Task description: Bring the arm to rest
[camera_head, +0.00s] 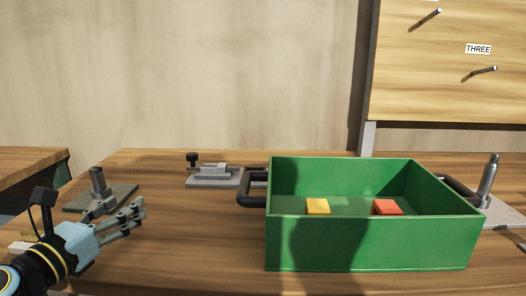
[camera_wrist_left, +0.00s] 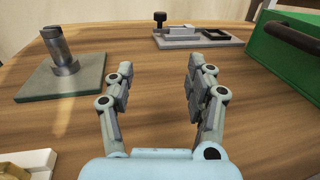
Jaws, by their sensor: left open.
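My left gripper (camera_head: 137,211) is at the lower left of the head view, above the wooden table. In the left wrist view its two fingers (camera_wrist_left: 158,75) stand apart with nothing between them, so it is open and empty. My right gripper is in neither view.
A green planter box (camera_head: 367,242) with black handles holds a yellow block (camera_head: 318,206) and a red block (camera_head: 386,207). A post on a plate (camera_head: 97,190) stands near my left gripper. A clamp fixture (camera_head: 214,175) sits behind. The tabletop (camera_head: 180,240) between gripper and box is clear.

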